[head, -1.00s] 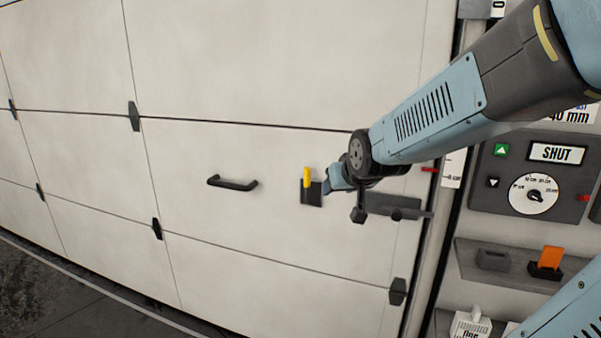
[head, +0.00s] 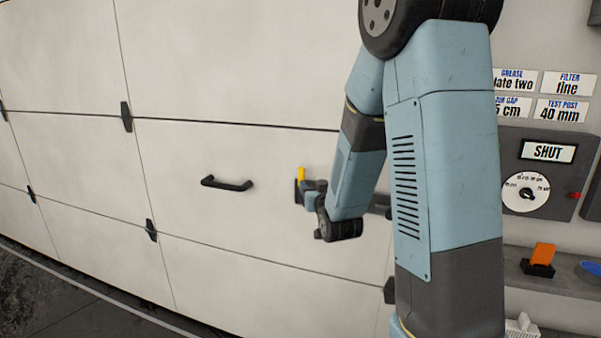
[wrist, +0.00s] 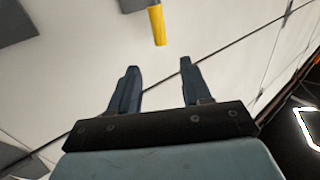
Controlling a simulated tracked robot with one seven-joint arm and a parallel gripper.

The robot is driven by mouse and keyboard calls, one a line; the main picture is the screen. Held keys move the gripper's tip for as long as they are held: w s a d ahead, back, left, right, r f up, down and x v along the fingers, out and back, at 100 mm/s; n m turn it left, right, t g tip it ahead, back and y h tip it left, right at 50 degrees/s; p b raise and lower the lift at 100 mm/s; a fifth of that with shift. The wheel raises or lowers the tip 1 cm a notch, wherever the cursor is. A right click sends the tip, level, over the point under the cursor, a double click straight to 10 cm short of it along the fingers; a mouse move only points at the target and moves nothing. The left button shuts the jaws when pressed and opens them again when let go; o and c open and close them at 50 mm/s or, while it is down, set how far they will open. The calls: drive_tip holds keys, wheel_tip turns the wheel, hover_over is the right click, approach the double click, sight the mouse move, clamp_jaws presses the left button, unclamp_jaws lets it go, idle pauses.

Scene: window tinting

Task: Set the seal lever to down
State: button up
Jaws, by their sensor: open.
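The seal lever is a yellow handle (head: 301,174) on a dark mount (head: 297,191) on the white door. In the head view the yellow handle points up. My gripper (head: 304,193) is close beside it, partly hidden by my own wrist. In the wrist view my gripper (wrist: 158,64) is open, with nothing between its two fingers. The yellow handle (wrist: 158,26) lies just beyond the fingertips there, in line with the gap and apart from both fingers.
A black pull handle (head: 227,184) is on the door (head: 240,60) left of the lever. At the right are a panel with a SHUT sign (head: 548,151) and a dial (head: 526,194). An orange item (head: 542,255) stands on a shelf below. My arm hides part of the door's right side.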

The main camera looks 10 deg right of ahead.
sight(302, 172)
drive_tip(key=w, duration=1.4)
drive_tip(key=shift+f, duration=0.1)
drive_tip(key=shift+c, duration=0.4)
clamp_jaws()
